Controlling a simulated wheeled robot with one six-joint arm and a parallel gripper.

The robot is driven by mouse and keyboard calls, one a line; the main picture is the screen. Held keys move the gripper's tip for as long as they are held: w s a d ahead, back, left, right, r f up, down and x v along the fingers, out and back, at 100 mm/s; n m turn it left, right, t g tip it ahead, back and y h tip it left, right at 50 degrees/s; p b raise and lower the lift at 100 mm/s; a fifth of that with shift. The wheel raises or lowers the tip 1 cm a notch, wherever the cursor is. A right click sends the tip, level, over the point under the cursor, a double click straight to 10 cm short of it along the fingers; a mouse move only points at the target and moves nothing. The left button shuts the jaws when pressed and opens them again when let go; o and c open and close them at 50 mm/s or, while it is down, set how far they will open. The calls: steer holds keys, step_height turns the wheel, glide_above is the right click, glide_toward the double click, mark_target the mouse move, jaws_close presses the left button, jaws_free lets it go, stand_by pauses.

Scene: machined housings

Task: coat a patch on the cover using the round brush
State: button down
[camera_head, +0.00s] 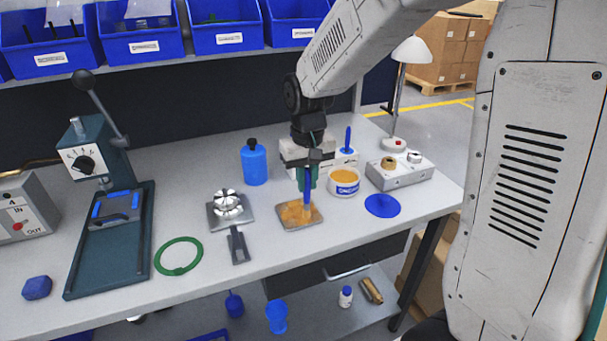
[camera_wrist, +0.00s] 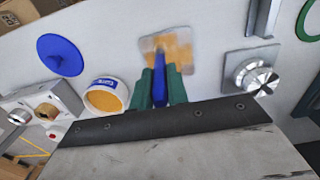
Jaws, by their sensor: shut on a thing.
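My gripper (camera_head: 307,182) has green fingers shut on the blue handle of the round brush (camera_head: 307,198); the handle also shows between the fingers in the wrist view (camera_wrist: 159,92). The brush points down at the cover (camera_head: 284,224), a flat square grey plate on the bench. An orange-yellow coat spreads over much of the cover's top, with grey showing at its edges. The brush tip appears to be at the coated surface; contact is hard to tell. The cover also shows in the wrist view (camera_wrist: 148,44). A white pot (camera_head: 344,188) of orange paste stands open right of the gripper.
A round blue lid (camera_head: 382,206) lies right of the pot. A grey box with knobs (camera_head: 398,175), a blue bottle (camera_head: 254,163) and a silver-topped fixture (camera_head: 228,207) stand around. Another blue handle (camera_head: 348,138) stands upright behind. A green ring (camera_head: 178,256) lies left.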

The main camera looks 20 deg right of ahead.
steer(key=w+a, duration=0.3)
steer(key=w, duration=0.3)
steer(key=shift+w+a, duration=0.15)
steer(key=shift+w, duration=0.25)
stand_by(3.9)
steer(key=shift+r, duration=0.1)
steer(key=shift+r, duration=2.95)
